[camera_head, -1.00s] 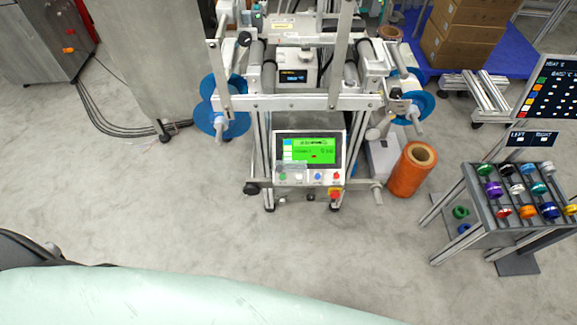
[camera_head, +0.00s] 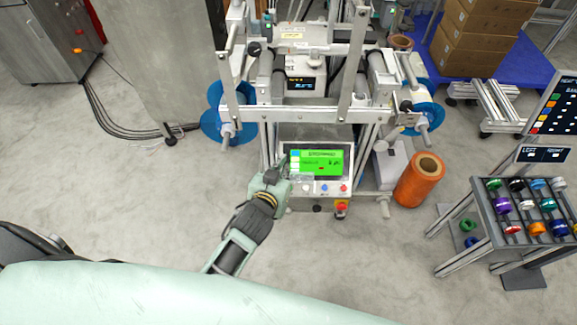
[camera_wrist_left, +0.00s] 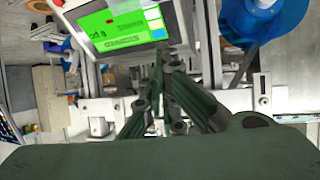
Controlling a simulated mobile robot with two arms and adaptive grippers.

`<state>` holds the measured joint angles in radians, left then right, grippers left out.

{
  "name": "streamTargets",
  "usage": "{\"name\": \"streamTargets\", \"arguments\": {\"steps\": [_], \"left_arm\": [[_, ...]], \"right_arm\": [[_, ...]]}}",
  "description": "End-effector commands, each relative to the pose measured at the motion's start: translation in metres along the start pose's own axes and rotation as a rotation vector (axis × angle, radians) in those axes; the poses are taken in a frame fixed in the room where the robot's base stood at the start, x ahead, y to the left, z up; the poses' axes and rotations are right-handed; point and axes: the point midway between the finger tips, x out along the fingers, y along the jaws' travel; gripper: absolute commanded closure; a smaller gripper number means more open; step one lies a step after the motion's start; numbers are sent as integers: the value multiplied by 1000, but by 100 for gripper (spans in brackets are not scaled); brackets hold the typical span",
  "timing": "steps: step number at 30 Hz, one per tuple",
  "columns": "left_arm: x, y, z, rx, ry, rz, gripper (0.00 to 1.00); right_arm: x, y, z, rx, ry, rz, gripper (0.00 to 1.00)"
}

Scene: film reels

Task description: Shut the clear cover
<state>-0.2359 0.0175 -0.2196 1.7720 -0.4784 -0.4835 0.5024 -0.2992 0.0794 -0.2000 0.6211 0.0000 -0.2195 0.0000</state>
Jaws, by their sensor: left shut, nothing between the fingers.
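The machine's control panel (camera_head: 318,165) has a lit green screen with a row of buttons below it. A small see-through shape, which looks like the clear cover (camera_head: 301,177), is at the left end of the button row. It is faint, and I cannot tell its exact angle. My left gripper (camera_head: 284,163) is shut and empty at the left edge of the panel, close to the cover. In the left wrist view the shut fingers (camera_wrist_left: 163,62) point toward the screen (camera_wrist_left: 118,24). The cover cannot be made out there. My right gripper is not in view.
The machine frame with blue reels (camera_head: 229,122) stands behind the panel. An orange roll (camera_head: 418,182) is on the floor to the right. A rack of coloured spools (camera_head: 525,215) stands further right.

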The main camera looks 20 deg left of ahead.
Motion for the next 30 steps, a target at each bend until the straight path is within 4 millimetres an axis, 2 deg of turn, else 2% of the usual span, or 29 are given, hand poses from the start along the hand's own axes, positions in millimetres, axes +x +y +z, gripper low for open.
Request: {"name": "streamTargets", "arguments": {"steps": [5, 15, 18, 21, 30], "left_arm": [[28, 0, 0, 2, 0, 0, 100], [98, 0, 2, 2, -1, 1, 100], [90, 0, 21, 1, -7, 1, 100], [86, 0, 31, 1, -5, 1, 100], [82, 0, 40, 1, -3, 1, 100]], "right_arm": [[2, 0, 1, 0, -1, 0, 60], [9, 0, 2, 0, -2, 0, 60], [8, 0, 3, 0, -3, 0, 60], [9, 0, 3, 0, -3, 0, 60], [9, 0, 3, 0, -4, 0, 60]]}}
